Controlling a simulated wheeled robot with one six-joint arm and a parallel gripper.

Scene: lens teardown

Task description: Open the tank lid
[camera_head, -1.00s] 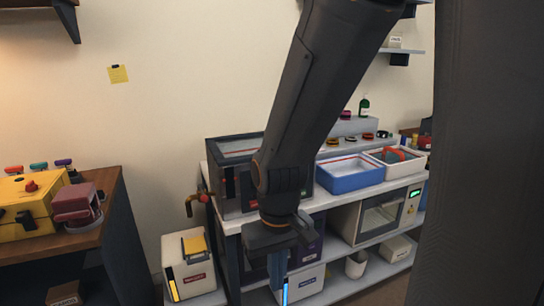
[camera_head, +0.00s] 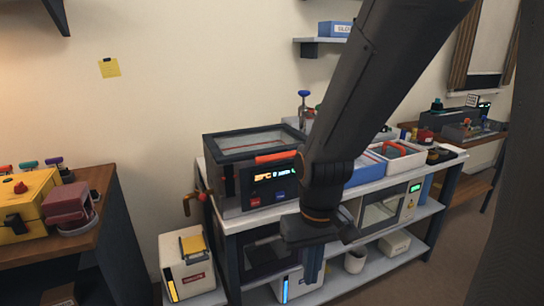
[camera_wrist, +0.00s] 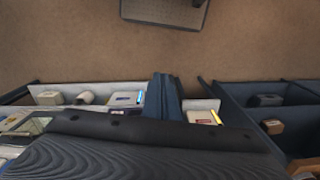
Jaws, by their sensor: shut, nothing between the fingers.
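The tank (camera_head: 232,190) is a dark box on the left end of the white bench. Its front has a lit display and red and blue buttons. Its lid (camera_head: 250,142) has a dark frame around a clear pane and lies flat on top, closed. An orange handle (camera_head: 277,157) sits at the lid's front edge. My gripper (camera_head: 312,275) is shut and empty, pointing down in front of the bench, below and right of the handle and apart from the tank. In the wrist view my gripper (camera_wrist: 166,92) shows as a closed blue-grey shape. The tank is not clear there.
My forearm hides part of the bench right of the tank. Blue and white trays (camera_head: 400,152) stand farther right. A white bin (camera_head: 187,265) stands at the left of the bench's foot. A wooden table (camera_head: 80,235) with a yellow case (camera_head: 28,205) is at left.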

